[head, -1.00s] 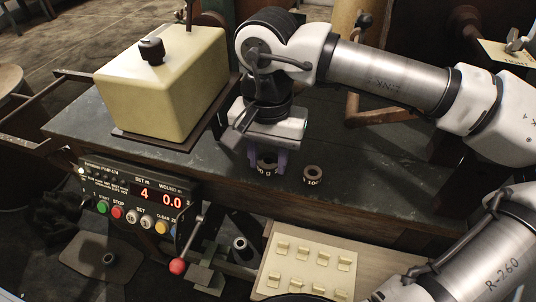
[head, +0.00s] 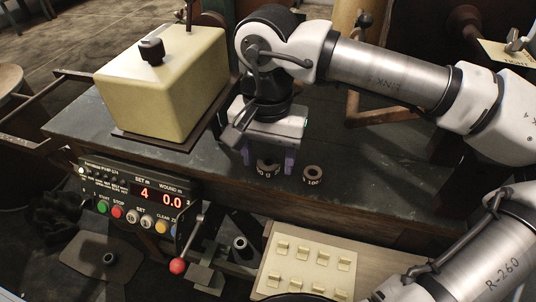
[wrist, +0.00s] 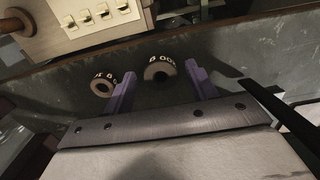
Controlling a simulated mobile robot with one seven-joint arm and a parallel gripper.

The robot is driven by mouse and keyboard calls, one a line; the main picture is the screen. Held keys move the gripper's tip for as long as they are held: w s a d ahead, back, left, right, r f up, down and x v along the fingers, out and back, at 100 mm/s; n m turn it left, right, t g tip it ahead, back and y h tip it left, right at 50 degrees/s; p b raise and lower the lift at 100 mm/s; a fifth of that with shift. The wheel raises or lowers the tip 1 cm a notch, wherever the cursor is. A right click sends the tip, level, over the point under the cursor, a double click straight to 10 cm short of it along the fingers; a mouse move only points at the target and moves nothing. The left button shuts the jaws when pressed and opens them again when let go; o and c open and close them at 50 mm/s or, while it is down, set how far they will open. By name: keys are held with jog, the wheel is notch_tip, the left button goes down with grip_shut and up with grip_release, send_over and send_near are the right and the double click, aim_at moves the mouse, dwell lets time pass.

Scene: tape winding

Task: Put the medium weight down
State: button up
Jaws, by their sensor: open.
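A dark ring-shaped weight with pale marks on its rim (head: 267,169) rests on the dark bench top, between the fingertips of my gripper (head: 270,161). It is the larger ring in the wrist view (wrist: 161,68), and I take it for the medium weight; its number is not clearly legible. The purple fingers of my gripper (wrist: 160,88) are open, with a gap on either side of the ring. A second, smaller ring weight (head: 313,175) stands to the right on the bench; in the wrist view it is just left of the left finger (wrist: 103,86).
A cream box-shaped housing (head: 165,85) stands left on the bench (head: 390,190). Below the front edge are a control panel (head: 138,200) reading 4 and 0.0, a red-knobbed lever (head: 178,266) and a cream board with small clips (head: 307,265). The bench right of the small weight is clear.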

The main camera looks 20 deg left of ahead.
notch_tip(320, 180, up, 12)
jog(key=shift+f+p, duration=0.15)
jog(key=shift+p, duration=0.3)
